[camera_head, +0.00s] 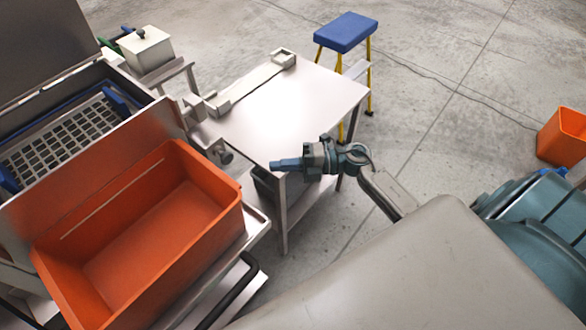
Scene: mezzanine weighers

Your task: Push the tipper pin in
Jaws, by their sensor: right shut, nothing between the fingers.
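A grey round-headed knob (226,156), which looks like the tipper pin, sticks out by the orange bin's upper right corner, beside the pale table. How far in it sits I cannot tell. My right gripper (274,164) comes in from the right and points left, toward the knob. Its fingers are shut and empty. A clear gap lies between its tips and the knob, and the tips show over the table's near corner. My left gripper is not in view.
The orange bin (222,190) stands at the left, beside a machine with a grid tray (70,135). The pale table (320,95) is mostly clear. A blue stool (346,32) stands behind it, and an orange bucket (563,140) at far right.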

